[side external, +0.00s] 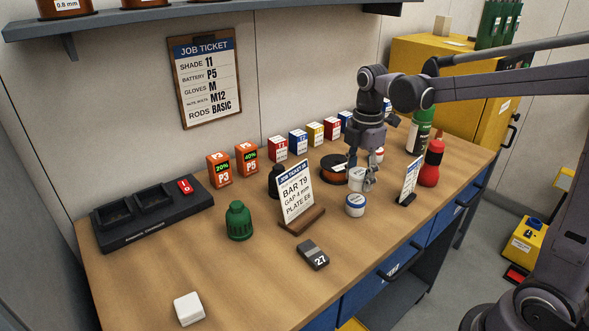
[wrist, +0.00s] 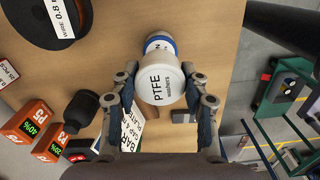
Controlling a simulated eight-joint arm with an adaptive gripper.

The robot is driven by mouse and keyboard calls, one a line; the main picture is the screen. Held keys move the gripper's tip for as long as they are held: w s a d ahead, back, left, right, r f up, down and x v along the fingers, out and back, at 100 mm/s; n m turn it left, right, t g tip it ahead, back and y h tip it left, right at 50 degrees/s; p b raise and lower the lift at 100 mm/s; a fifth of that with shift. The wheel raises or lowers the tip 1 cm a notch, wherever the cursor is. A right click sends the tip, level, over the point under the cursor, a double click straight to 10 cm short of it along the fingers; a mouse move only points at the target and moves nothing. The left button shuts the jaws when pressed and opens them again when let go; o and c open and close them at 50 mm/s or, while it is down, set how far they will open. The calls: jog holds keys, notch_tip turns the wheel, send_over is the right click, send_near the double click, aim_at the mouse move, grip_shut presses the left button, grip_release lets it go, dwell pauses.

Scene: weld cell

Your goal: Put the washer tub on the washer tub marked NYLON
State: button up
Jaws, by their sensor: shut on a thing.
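A white washer tub marked PTFE (wrist: 160,84) is between the fingers of my gripper (wrist: 159,78) in the wrist view, its lid facing the camera. My gripper (side external: 368,181) is shut on this tub, and the white tub (side external: 356,178) also shows in the side view. A second tub with a blue band (side external: 355,206) stands upright on the bench just in front of it in the side view. In the wrist view this blue-banded tub (wrist: 160,40) is partly hidden behind the held tub, and only the end of its marking shows. A gap between the two tubs is hard to judge.
A job ticket stand (side external: 297,200) and a small sign (side external: 409,181) flank the tubs. A wire spool (side external: 334,170) lies behind, and a red bottle (side external: 431,165) stands at right. Several small boxes line the wall. The front left bench (side external: 240,285) has free room.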

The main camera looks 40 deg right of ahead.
aim_at(358, 188)
jog(key=shift+f, duration=1.8)
jog(key=o, duration=1.1)
jog(key=shift+f, duration=0.15)
jog(key=shift+o, duration=0.2)
